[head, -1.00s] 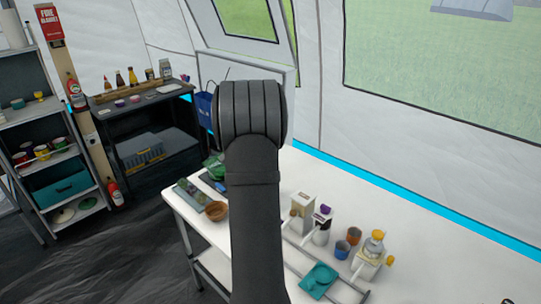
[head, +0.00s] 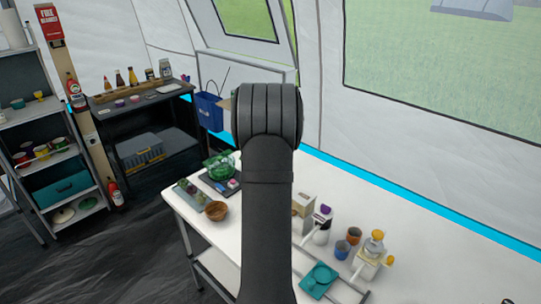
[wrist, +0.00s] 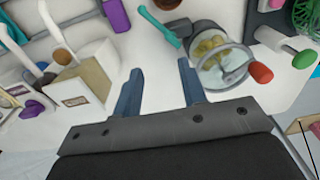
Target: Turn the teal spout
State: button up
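The teal spout (wrist: 160,27) shows in the wrist view as a slim slanted bar. It appears joined to the left side of a clear round container (wrist: 215,60) with yellowish contents and a red knob (wrist: 261,72). My gripper (wrist: 160,67) is open, with its two blue-grey fingers apart and nothing between them. The spout lies just beyond the fingertips, apart from them. The right finger is close beside the clear container. In the head view my arm covers the middle of the table, and I cannot make out the spout or my fingers there.
A white box dispenser (wrist: 85,82) with a purple knob (wrist: 32,108) stands left of the fingers. A green knob (wrist: 303,58) is at right. On the white table (head: 375,205) are a brown bowl (head: 216,211), cups (head: 341,249) and a yellow-knobbed dispenser (head: 369,262).

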notch_tip(320, 180, up, 9)
jog(key=shift+s, duration=0.2)
dwell(0.3)
jog(key=shift+a, duration=0.1)
jog(key=shift+c, duration=0.8)
jog(key=f+n, duration=0.2)
jog(key=f, duration=0.3)
jog(key=w+f+n, duration=0.1)
jog(key=f+n, duration=0.1)
jog(key=f, duration=0.4)
jog(key=w+a+f+n, duration=0.1)
jog(key=f+n, duration=0.2)
jog(key=f, duration=0.3)
jog(key=shift+w+f+g, duration=0.1)
jog(key=shift+w+g, duration=0.1)
jog(key=shift+g, duration=0.1)
